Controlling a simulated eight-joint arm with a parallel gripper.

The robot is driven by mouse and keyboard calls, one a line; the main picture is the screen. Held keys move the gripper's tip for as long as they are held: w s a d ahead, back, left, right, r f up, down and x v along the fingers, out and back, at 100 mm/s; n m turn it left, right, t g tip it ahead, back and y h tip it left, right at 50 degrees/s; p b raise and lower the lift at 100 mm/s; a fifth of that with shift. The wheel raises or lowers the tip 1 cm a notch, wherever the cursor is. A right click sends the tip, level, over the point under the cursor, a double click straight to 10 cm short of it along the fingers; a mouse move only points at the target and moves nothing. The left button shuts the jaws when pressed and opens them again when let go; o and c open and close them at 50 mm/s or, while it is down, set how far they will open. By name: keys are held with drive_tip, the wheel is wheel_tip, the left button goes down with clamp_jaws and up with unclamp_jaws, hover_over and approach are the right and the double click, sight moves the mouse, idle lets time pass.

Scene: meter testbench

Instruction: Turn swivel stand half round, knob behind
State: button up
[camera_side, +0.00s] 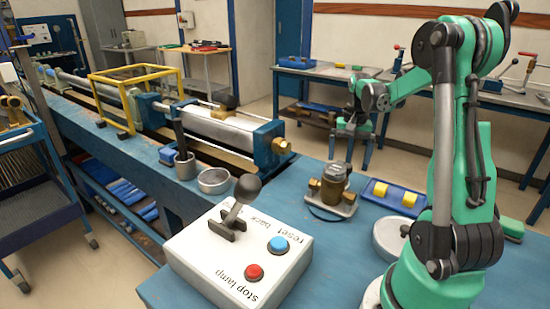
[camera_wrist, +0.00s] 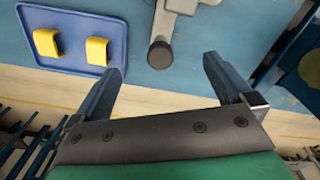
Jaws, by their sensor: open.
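The swivel stand (camera_side: 340,209) is a light grey plate on the blue bench in the side view, carrying a brass and dark meter body (camera_side: 334,184). In the wrist view, part of the grey stand (camera_wrist: 186,6) shows at the top edge, with a short arm leading to a dark round knob (camera_wrist: 160,54). I cannot make out the knob clearly in the side view. My gripper (camera_side: 350,152) is open and empty, raised above and behind the stand in the side view. In the wrist view, the knob appears between the fingertips of my gripper (camera_wrist: 164,66), apart from both.
A blue tray (camera_wrist: 75,12) with two yellow blocks lies beside the stand. A white control box (camera_side: 240,262) with a lever stands in front. A round grey dish (camera_side: 388,238), a small cup (camera_side: 214,181) and a long cylinder rig (camera_side: 215,125) are nearby.

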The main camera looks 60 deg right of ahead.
drive_tip(key=shift+f, duration=0.1)
idle(0.3)
drive_tip(key=shift+f, duration=1.05)
drive_tip(key=shift+c, duration=1.4)
